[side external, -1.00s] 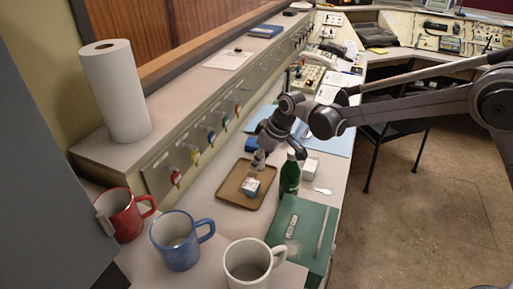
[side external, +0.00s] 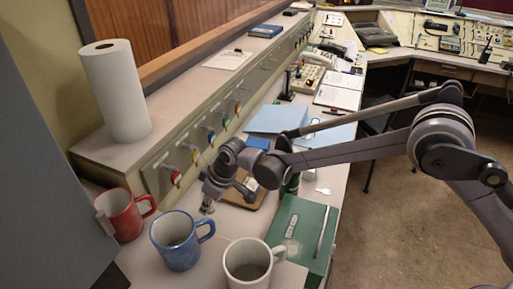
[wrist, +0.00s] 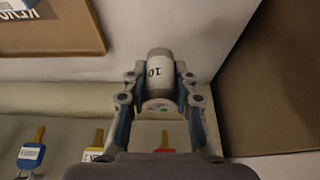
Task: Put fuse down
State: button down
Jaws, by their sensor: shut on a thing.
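The fuse (wrist: 158,72), a small grey cylinder with a white label marked 10, is between the fingers of my gripper (wrist: 160,90) in the wrist view. My gripper is shut on it. In the side external view my gripper (side external: 207,207) points down at the counter strip between the brown tray (side external: 262,190) and the blue mug. A small grey part, likely the fuse, shows under the fingers there. I cannot tell whether it touches the counter. The tray also shows at the upper left of the wrist view (wrist: 60,45), apart from the fuse.
A blue mug (side external: 178,243), red mug (side external: 122,214) and white mug (side external: 247,264) stand near my gripper. A green box (side external: 302,235) is to the right. Coloured key tags (wrist: 30,152) hang on the console face beside the fuse. My arm partly hides the tray and green bottle.

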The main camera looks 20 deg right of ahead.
aim_at(209, 213)
jog(key=shift+a+f, duration=0.3)
jog(key=shift+f, duration=1.9)
jog(key=shift+f, duration=0.1)
jog(key=c, duration=1.1)
grip_release()
jog(key=shift+o, duration=0.2)
